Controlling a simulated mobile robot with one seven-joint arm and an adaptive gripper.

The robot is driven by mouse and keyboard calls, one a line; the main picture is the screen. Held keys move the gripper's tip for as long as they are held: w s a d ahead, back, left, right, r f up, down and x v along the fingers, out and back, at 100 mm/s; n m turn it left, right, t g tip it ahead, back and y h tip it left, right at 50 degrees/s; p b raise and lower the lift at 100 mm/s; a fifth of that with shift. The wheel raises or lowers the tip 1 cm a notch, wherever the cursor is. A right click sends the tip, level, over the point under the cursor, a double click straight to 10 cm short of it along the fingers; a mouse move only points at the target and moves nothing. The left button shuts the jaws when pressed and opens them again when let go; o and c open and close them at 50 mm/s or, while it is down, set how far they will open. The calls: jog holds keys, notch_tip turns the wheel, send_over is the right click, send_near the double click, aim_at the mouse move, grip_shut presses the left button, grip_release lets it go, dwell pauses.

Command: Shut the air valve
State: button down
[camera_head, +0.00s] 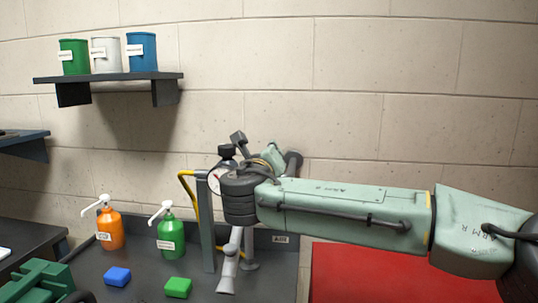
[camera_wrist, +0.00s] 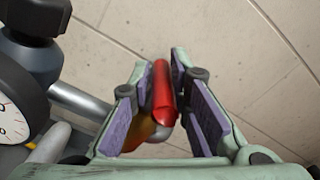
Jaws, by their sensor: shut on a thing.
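The air valve's red handle (camera_wrist: 162,98) shows in the wrist view between the purple pads of my gripper (camera_wrist: 163,70), which is shut on it. An orange-yellow part shows just below the handle. A round gauge (camera_wrist: 12,115) and a dark fitting with a black knob (camera_wrist: 32,55) are at the left of that view, beside a grey pipe. In the head view my gripper (camera_head: 268,160) is at the post's top, mostly behind my arm; the red handle is hidden there. The black knob (camera_head: 227,151) and part of the gauge (camera_head: 213,180) show left of my wrist.
A grey post (camera_head: 207,228) with a yellow hose (camera_head: 187,185) stands on the dark bench (camera_head: 135,290). Orange (camera_head: 109,227) and green (camera_head: 170,236) pump bottles and blue (camera_head: 117,277) and green (camera_head: 178,287) blocks are left. A wall is close behind. A red surface (camera_head: 390,275) is right.

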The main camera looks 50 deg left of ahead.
jog(key=shift+w+d+r, duration=0.15)
jog(key=shift+w+r, duration=0.05)
jog(key=c, duration=1.6)
grip_release()
jog(key=shift+f, duration=0.1)
jog(key=shift+o, duration=0.2)
jog(key=shift+s, duration=0.1)
jog(key=shift+s+d, duration=0.1)
jog(key=shift+s, duration=0.05)
jog(key=v, duration=1.1)
jog(key=shift+s+d, duration=0.25)
